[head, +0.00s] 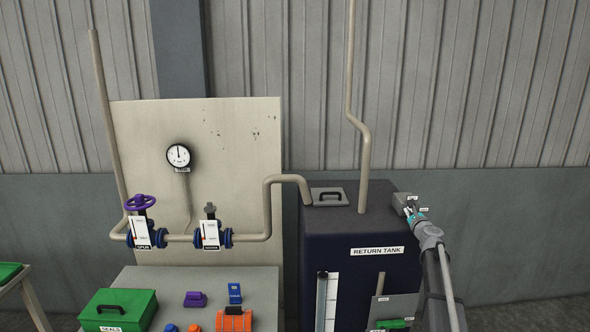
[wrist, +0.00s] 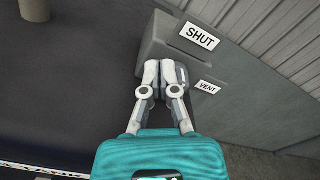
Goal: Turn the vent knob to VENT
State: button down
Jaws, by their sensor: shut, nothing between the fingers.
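A grey vent box (head: 402,199) sits on the right side of the dark return tank (head: 345,268). In the wrist view the box (wrist: 185,30) carries a white SHUT label (wrist: 200,36) above and a smaller VENT label (wrist: 208,88) below. My gripper (head: 411,208) is at the box's face. In the wrist view its two fingers (wrist: 163,66) are together with nothing seen between them. A dark grey rounded part, perhaps the vent knob (wrist: 183,74), shows just behind and right of the fingertips. The fingers hide most of it, so its pointing direction and any contact cannot be told.
A vertical pipe (head: 364,160) and a hatch with a handle (head: 330,196) are on the tank top. A panel with a gauge (head: 178,155) and valves stands left. A bench with a green box (head: 118,308) is in front.

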jog(key=shift+d+f+b, duration=0.35)
jog(key=shift+d, duration=0.15)
dwell(1.3)
jog(key=shift+d+r+p, duration=0.35)
dwell(0.7)
jog(key=shift+d+r, duration=0.1)
jog(key=shift+d, duration=0.3)
dwell(0.5)
jog(key=shift+r+p, duration=0.4)
jog(key=shift+p, duration=0.15)
jog(key=shift+s, duration=0.1)
jog(key=s, duration=0.5)
jog(key=shift+s, duration=0.4)
dwell(0.7)
jog(key=shift+s+a+r+m, duration=0.1)
jog(key=shift+s+m, duration=0.05)
jog(key=shift+m, duration=0.85)
jog(key=shift+s+a+f+m, duration=0.1)
jog(key=shift+s+a+m, duration=0.1)
jog(key=shift+m, duration=0.8)
jog(key=shift+s+a+r+m, duration=0.1)
jog(key=shift+s+m, duration=0.05)
jog(key=shift+m, duration=0.85)
